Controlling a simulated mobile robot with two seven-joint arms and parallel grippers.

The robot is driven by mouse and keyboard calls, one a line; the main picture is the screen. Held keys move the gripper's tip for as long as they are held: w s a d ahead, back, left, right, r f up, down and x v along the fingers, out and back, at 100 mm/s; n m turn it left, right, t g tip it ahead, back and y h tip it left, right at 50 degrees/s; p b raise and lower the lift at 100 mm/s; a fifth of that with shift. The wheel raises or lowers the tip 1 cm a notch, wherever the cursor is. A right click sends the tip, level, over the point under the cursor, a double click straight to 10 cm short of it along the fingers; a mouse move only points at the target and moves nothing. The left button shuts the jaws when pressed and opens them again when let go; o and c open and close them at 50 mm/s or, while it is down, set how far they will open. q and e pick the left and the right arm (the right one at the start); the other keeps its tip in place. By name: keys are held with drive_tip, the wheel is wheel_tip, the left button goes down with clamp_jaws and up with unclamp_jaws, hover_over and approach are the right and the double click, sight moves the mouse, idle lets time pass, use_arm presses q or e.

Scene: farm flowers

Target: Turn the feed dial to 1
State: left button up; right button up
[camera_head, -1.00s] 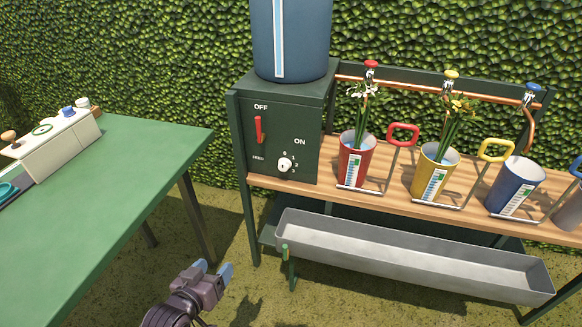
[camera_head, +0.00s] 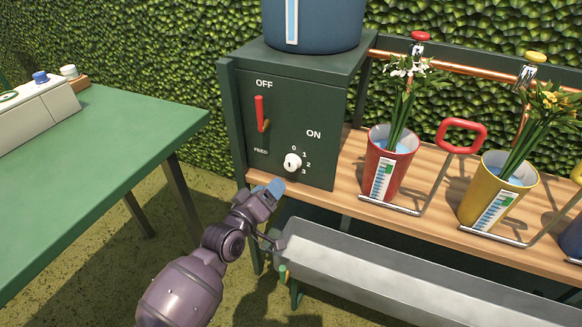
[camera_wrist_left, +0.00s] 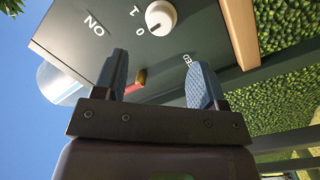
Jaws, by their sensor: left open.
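The white feed dial (camera_head: 292,163) is on the front of a dark green box (camera_head: 305,105), with the marks 0, 1, 2 and 3 around it. It also shows in the left wrist view (camera_wrist_left: 161,16), where its dark mark appears to face the 0. My left gripper (camera_head: 270,188) is below and slightly left of the dial in the head view. My right gripper is not in view.
A red lever (camera_head: 260,112) is above and left of the dial. A grey trough (camera_head: 400,275) lies below the wooden shelf (camera_head: 345,185). A red cup (camera_head: 390,160) and a yellow cup (camera_head: 497,188) with flowers stand to the right. A green table (camera_head: 100,160) is at left.

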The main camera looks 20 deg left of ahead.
sight(289, 167)
use_arm(q)
drive_tip(key=w, duration=0.2)
drive_tip(key=w+b, duration=0.1)
drive_tip(key=w, duration=0.2)
drive_tip(key=w+d+b, duration=0.1)
drive_tip(key=w, duration=0.1)
drive_tip(key=shift+w+f, duration=0.25)
drive_tip(key=shift+w, duration=0.15)
drive_tip(key=shift+w+d+r, duration=0.15)
drive_tip(key=shift+w+r, duration=0.05)
drive_tip(key=shift+w, duration=0.65)
drive_tip(key=shift+c, duration=0.2)
drive_tip(key=c, duration=0.9)
